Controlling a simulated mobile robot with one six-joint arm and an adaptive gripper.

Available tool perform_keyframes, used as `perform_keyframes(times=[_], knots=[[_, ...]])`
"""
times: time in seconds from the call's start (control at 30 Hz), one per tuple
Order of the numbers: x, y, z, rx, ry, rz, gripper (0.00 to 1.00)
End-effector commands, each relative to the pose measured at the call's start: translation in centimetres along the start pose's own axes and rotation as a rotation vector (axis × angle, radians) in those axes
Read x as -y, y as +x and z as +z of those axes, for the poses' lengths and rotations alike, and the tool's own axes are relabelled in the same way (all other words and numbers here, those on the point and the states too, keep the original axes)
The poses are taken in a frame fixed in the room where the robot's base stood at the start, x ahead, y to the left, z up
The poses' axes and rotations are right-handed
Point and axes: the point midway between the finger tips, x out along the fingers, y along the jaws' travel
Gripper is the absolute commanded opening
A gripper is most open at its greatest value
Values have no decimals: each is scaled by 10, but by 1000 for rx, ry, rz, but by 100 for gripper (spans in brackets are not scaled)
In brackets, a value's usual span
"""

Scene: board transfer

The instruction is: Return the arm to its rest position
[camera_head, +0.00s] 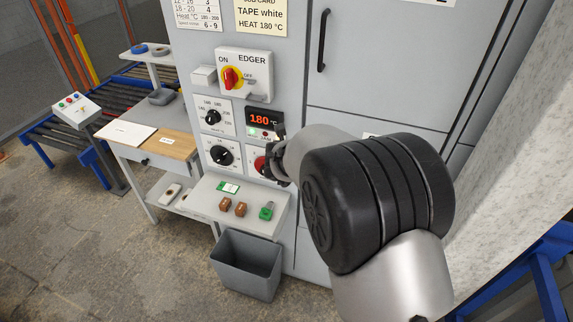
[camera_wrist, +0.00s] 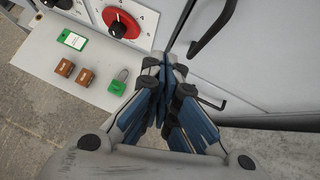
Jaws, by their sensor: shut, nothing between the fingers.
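My gripper (camera_wrist: 164,80) is shut with nothing between its fingers in the wrist view. In the head view my gripper (camera_head: 276,163) is partly hidden behind my wrist and is close to the lower part of the grey edger panel (camera_head: 285,60). A red dial (camera_wrist: 122,24) on the panel lies just past my gripper in the wrist view; in the head view the same red dial (camera_head: 260,165) is mostly covered by my gripper. My black and silver arm fills the right centre of the head view.
Below the panel a grey shelf (camera_head: 207,205) holds two brown blocks (camera_head: 233,206), a green padlock (camera_head: 267,211) and a green-white card (camera_head: 228,187). A grey bin (camera_head: 247,265) stands under it. A work table (camera_head: 125,150) stands left. Open floor lies at lower left.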

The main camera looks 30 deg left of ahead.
Motion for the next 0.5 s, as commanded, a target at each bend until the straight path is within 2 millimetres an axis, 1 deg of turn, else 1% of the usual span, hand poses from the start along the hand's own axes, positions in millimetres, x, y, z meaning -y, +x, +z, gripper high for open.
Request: perform_keyframes(times=[0.03, 0.2, 0.33, 0.5], knots=[[-1, -15, 4, 4, 2, -1, 0], [-7, -49, 4, 2, 2, -3, 0], [-10, -65, 4, 2, 2, -2, 0], [-11, -73, 2, 1, 2, -4, 0]])
